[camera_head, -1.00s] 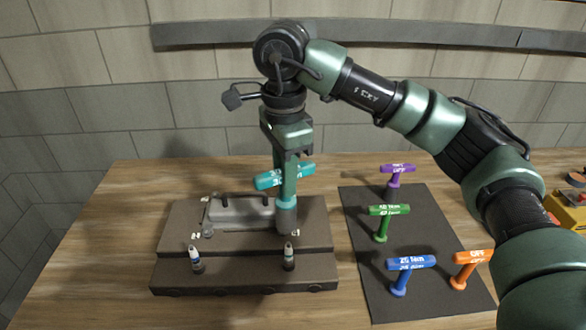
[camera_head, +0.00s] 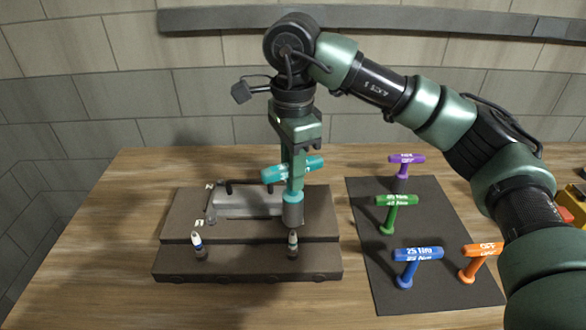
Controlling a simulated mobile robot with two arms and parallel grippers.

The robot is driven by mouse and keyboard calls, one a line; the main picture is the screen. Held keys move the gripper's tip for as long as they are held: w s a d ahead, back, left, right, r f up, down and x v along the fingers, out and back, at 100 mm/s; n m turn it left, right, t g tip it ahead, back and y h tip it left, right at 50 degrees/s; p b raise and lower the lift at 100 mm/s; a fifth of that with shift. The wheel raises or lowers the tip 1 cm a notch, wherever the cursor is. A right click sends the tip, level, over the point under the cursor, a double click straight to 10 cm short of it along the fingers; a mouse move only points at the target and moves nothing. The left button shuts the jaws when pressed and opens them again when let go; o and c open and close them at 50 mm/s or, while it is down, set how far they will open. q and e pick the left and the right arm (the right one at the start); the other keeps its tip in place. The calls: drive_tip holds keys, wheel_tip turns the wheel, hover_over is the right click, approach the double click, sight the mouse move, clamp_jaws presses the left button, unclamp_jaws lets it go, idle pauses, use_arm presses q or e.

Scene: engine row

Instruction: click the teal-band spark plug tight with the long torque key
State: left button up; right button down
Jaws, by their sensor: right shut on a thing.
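My right gripper (camera_head: 298,152) is shut on the long teal torque key (camera_head: 275,174) by its T-handle, above the right part of the engine block (camera_head: 176,215). The key stands upright, shaft down, with a teal ring and a grey socket (camera_head: 292,212) at its foot. The socket's lower end is at the block's upper step; what lies under it is hidden. Two spark plugs stand on the front step: one with a blue band (camera_head: 198,246) at left, one with a darker band (camera_head: 292,245), its colour hard to tell, at right. My left gripper is not in view.
On a dark mat (camera_head: 425,225) at right stand purple (camera_head: 406,159), green (camera_head: 396,201), blue (camera_head: 417,254) and orange (camera_head: 482,250) T-handled keys. A grey metal cover (camera_head: 245,203) lies on the block beside the socket. The wooden table (camera_head: 90,260) is clear at left.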

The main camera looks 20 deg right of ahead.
drive_tip(key=b, duration=0.8)
hover_over(293, 231)
drive_tip(key=shift+f, duration=5.25)
drive_tip(key=shift+s+a+b, duration=0.1)
drive_tip(key=shift+s+b, duration=0.15)
drive_tip(key=shift+b, duration=0.2)
drive_tip(key=shift+w, duration=0.2)
